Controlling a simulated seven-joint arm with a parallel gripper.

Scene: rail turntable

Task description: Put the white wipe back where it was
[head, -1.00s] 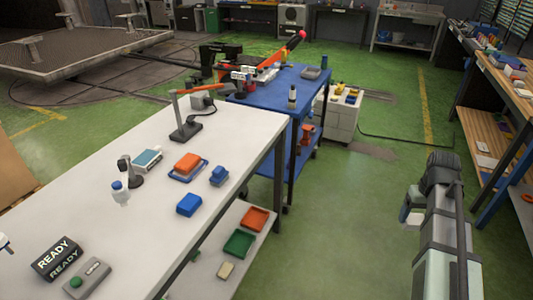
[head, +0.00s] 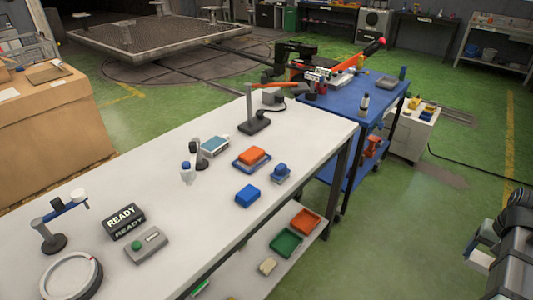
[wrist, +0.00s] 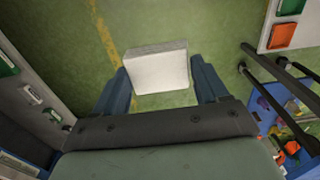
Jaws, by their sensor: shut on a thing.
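The white wipe (wrist: 157,66) is a pale, block-like piece between the two dark fingers of my gripper (wrist: 160,78) in the wrist view. My gripper is shut on it and holds it over open green floor, apart from any table. In the head view my arm (head: 510,245) shows at the right edge, to the right of the white table (head: 215,215). A small pale patch beside it may be the wipe, but I cannot tell.
The table bears an orange block (head: 252,155) on a blue tray, a blue block (head: 247,194), a READY sign (head: 123,220) and a button box (head: 147,246). Its lower shelf holds an orange tray (head: 305,221), a green tray (head: 286,243) and a cream block (head: 267,265). Floor lies clear between table and arm.

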